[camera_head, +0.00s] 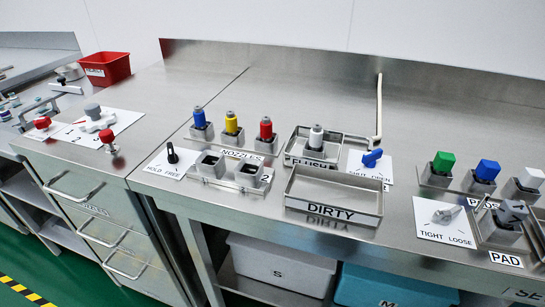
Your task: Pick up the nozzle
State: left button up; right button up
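Three nozzles with grey tops stand upright in metal holders behind the "NOZZLES" label: a blue nozzle (199,118), a yellow nozzle (231,123) and a red nozzle (266,129). A whitish nozzle-like piece (316,137) stands upright in the metal tray marked "FLUSH" (308,161). Neither of my grippers is in view, and nothing in view is held.
In front of the nozzles is a metal holder (252,176) with openings. An empty "DIRTY" tray (333,198) stands at the front edge. A black knob (171,153) is left; a blue valve handle (371,158) and several coloured blocks are right.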

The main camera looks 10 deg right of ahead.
aim_at(316, 133)
jog(key=i+j+z, duration=0.15)
jog(key=j, duration=0.15)
jog(key=i+j+z, duration=0.15)
jog(key=j, duration=0.15)
jog(key=j+z, duration=0.15)
jog(key=j, duration=0.2)
jog(key=i+j+z, duration=0.15)
jog(key=j, duration=0.2)
